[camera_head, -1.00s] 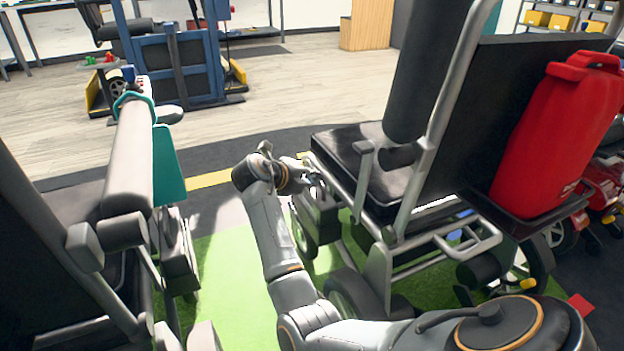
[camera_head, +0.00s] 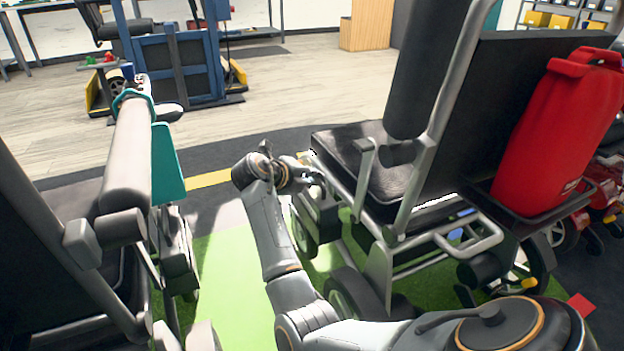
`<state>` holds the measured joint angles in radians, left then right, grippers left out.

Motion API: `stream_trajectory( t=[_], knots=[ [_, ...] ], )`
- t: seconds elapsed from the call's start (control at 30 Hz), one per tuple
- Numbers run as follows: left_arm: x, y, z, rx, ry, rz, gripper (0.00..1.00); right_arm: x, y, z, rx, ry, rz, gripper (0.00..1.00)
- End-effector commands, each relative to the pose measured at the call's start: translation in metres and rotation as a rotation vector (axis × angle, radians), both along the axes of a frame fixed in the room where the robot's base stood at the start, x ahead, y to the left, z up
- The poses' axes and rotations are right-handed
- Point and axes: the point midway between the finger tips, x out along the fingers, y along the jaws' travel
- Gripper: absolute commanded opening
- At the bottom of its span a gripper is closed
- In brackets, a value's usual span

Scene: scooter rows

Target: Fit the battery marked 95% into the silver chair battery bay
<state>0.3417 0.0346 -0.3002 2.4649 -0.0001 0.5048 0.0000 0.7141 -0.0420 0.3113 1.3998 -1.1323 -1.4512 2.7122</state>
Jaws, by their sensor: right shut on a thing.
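The silver chair (camera_head: 440,130), with a black seat and silver frame tubes, stands right of centre. My right gripper (camera_head: 318,180) is beside the front left of its seat, low along the frame. It is shut on a dark block, probably the battery (camera_head: 318,204), which is partly hidden by the gripper and the chair frame. I cannot read a 95% mark on it. I cannot tell whether the block is in the bay or beside it; the bay itself is not clearly visible. My left gripper is not in view.
A red canister (camera_head: 560,130) sits on a rear carrier of the silver chair. A second chair with a teal panel (camera_head: 168,165) stands at the left. Green floor (camera_head: 225,270) lies between the chairs. A blue lift frame (camera_head: 175,65) stands behind.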

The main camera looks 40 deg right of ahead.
Motion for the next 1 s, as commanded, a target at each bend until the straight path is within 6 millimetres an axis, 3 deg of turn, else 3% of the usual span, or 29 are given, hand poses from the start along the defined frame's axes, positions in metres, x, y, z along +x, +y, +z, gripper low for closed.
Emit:
stream_trajectory(
  t=[0.37, 0.4, 0.5, 0.8, 1.0],
  knots=[
    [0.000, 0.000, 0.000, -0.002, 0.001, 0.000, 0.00, 0.001, -0.001, 0.005, -0.008, -0.007, 0.000, 0.00],
    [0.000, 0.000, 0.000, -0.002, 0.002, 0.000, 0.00, 0.001, -0.001, 0.005, -0.008, -0.007, 0.000, 0.18],
    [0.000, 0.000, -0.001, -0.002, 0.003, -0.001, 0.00, 0.001, -0.001, 0.004, -0.007, -0.006, 0.001, 0.39],
    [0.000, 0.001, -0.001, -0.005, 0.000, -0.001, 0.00, -0.001, 0.001, -0.003, 0.006, 0.007, 0.000, 0.39],
    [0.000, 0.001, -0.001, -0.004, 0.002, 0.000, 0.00, -0.002, 0.018, 0.008, 0.003, 0.001, 0.004, 0.39]
  ],
)
